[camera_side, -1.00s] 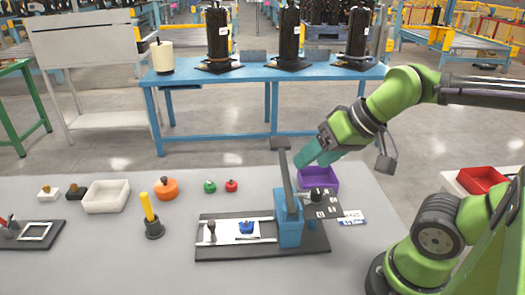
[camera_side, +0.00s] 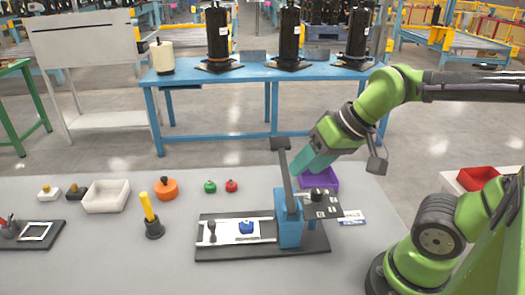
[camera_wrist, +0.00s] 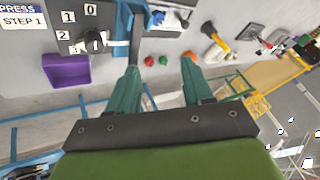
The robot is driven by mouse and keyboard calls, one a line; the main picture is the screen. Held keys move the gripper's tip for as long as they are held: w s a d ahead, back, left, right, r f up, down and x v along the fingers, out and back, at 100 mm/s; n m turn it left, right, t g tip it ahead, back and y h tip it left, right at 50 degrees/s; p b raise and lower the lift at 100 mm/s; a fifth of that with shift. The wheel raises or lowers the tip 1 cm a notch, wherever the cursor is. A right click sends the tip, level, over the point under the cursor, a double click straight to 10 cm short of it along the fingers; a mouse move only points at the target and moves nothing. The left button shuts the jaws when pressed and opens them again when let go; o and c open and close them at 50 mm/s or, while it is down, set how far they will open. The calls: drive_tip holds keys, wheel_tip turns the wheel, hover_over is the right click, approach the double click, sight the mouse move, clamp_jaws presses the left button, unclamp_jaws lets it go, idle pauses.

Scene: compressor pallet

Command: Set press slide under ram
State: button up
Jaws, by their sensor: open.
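The press has a blue column (camera_side: 289,222) and a grey lever (camera_side: 285,170) on a black base (camera_side: 225,254). The white press slide (camera_side: 228,238) lies between two rails left of the column, with a black knob (camera_side: 211,230) and a blue piece (camera_side: 246,227) on it. It is beside the column, not beneath it. The ram itself is hard to make out. My gripper (camera_side: 300,168) is behind the press by the lever, above the table. In the wrist view my gripper (camera_wrist: 161,70) is open and empty, the column and blue piece (camera_wrist: 157,17) beyond its fingers.
A purple bin (camera_side: 330,181) and a black numbered dial panel (camera_side: 322,207) are right of the column. Green (camera_side: 210,187) and red (camera_side: 231,186) knobs, an orange round part (camera_side: 166,188) and a yellow-handled tool (camera_side: 150,215) stand left. The front table is clear.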

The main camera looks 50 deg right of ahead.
drive_tip(key=w+a+f+n+g, duration=0.1)
drive_tip(key=w+a+n+g, duration=0.3)
drive_tip(key=w, duration=0.6)
drive_tip(key=g+h, duration=0.2)
hover_over(211, 223)
wheel_tip(211, 223, down, 2)
drive_tip(key=f, duration=0.1)
wheel_tip(211, 223, down, 16)
drive_tip(key=shift+r, duration=0.25)
clamp_jaws()
